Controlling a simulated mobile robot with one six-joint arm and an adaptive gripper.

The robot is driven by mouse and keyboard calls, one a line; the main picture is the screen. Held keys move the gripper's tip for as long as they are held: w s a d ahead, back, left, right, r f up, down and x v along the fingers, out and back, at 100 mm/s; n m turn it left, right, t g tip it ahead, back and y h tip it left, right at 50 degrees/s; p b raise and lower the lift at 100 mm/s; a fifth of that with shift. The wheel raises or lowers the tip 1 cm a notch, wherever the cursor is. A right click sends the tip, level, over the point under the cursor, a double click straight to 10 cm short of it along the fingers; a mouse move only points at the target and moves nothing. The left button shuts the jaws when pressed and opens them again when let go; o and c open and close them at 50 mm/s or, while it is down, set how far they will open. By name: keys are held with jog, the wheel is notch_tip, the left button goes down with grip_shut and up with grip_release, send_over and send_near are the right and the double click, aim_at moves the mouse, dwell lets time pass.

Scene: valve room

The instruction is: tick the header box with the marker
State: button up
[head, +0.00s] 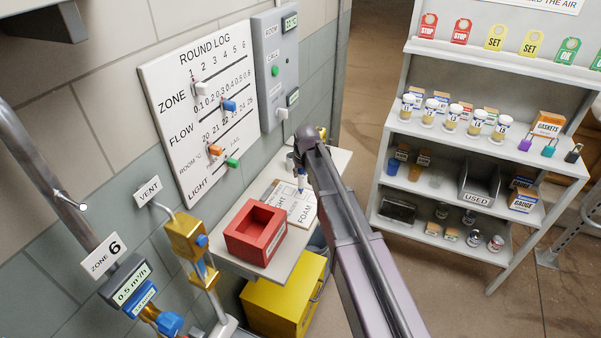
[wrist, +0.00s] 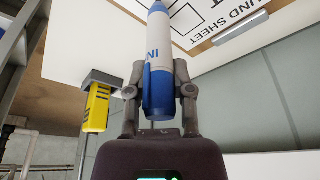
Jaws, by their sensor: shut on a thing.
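My gripper (wrist: 160,88) is shut on the marker (wrist: 160,45), a white and blue pen, with its fingers on both sides of the barrel. The marker's blue end points at the round sheet (wrist: 110,45), a white page with black print. I cannot tell whether the tip touches it. Black outlines (wrist: 208,14) show on the page near the tip, partly cut off by the picture's edge; which is the header box I cannot tell. In the head view the marker (head: 301,182) stands roughly upright over the sheet (head: 302,210), and my arm hides part of the gripper and page.
A red open box (head: 256,232) sits beside the sheet on the small shelf (head: 282,262). A yellow cabinet (head: 285,295) stands below. The round log board (head: 200,110) is on the wall behind. A stocked rack (head: 470,130) stands right, with clear floor between.

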jog(key=shift+f+b, duration=0.4)
dwell(0.5)
jog(key=shift+w+d, duration=0.2)
jog(key=shift+d, duration=0.35)
dwell(0.5)
jog(key=shift+s+a, duration=0.25)
jog(key=shift+a, duration=0.35)
jog(key=shift+s+a, duration=0.2)
jog(key=shift+a, duration=0.35)
dwell(0.4)
jog(key=shift+w+d, duration=0.4)
jog(key=shift+d, duration=0.3)
dwell(0.5)
jog(key=shift+s, duration=0.55)
dwell(0.5)
jog(key=shift+r, duration=0.1)
dwell(0.3)
jog(key=shift+r+p, duration=3.9)
jog(key=shift+p, duration=0.1)
